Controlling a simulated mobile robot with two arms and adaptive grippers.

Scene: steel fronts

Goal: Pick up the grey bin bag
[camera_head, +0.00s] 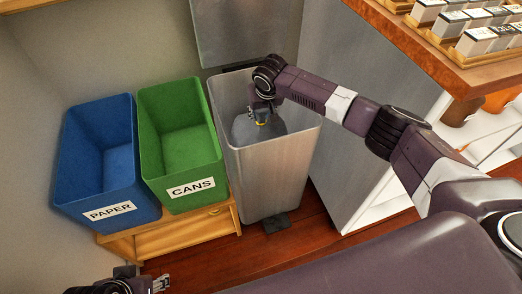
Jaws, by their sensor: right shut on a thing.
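The grey bin bag (246,128) is inside the tall steel bin (267,176), with its rounded upper part showing below the rim. The lower part of the bag is hidden by the bin's front wall. My left gripper (160,283) is at the bottom left edge, low over the floor and away from the bin. Its fingers are small and partly cut off, so their opening is unclear.
A blue PAPER bin (82,195) and a green CANS bin (165,182) stand on a wooden stand (180,235) left of the steel bin. The steel lid (245,30) stands raised behind. A counter (450,68) with boxes is at the right. The wooden floor (245,258) is clear in front.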

